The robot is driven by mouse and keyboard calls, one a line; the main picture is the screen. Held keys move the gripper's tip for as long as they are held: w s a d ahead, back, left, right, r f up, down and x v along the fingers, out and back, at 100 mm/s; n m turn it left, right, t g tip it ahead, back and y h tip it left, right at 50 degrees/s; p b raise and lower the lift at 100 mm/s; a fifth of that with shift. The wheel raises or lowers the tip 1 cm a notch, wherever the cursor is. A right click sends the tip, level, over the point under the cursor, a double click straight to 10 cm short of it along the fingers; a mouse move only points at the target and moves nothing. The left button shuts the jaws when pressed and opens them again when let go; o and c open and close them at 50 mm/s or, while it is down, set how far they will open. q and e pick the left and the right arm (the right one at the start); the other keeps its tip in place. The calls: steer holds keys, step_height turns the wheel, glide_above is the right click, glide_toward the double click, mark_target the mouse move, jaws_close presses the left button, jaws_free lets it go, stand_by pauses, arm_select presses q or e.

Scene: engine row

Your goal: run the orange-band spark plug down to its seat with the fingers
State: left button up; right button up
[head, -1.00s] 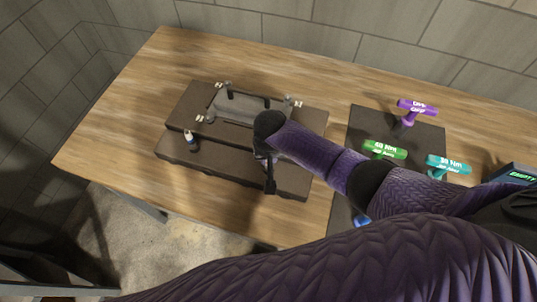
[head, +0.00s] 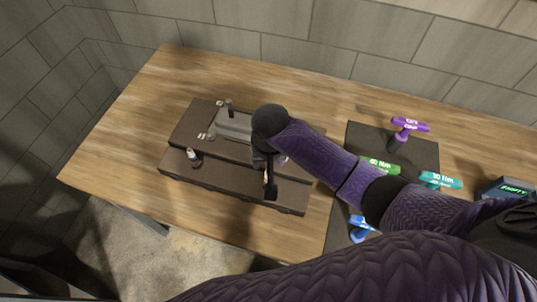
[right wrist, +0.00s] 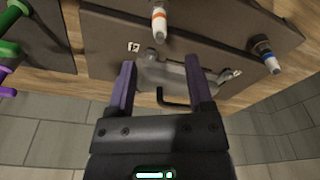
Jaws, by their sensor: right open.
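The orange-band spark plug (right wrist: 159,20), white with an orange ring, stands in the dark engine block (right wrist: 110,38) at the top of the right wrist view. My right gripper (right wrist: 160,60) is open. Its two purple fingers point toward the plug, which shows between and beyond the tips, and they do not touch it. How deep the plug sits is not clear. In the head view my right gripper (head: 267,180) is over the right part of the block (head: 225,177), and my arm hides most of the orange-band plug. My left gripper is not in view.
A blue-band plug (right wrist: 268,57) stands to one side; it shows at the left in the head view (head: 193,157). A grey cover (head: 232,122) with posts lies behind. Purple (head: 408,125), green (head: 381,165), teal (head: 440,180) and blue (head: 361,226) T-handle tools stand on the right.

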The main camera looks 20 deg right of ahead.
steer(key=m+b, duration=0.4)
steer(key=b, duration=0.2)
steer(key=w+m+b, duration=0.1)
steer(key=m+b, duration=0.4)
steer(key=b, duration=0.1)
steer(key=m+g+b, duration=0.1)
steer(key=m+b, duration=0.3)
steer(key=b, duration=0.2)
steer(key=shift+w+d, duration=0.1)
steer(key=shift+w, duration=0.05)
steer(key=shift+s+m, duration=0.2)
steer(key=shift+m, duration=0.2)
step_height(320, 180, down, 8)
steer(key=shift+b, duration=1.15)
steer(key=shift+f, duration=0.45)
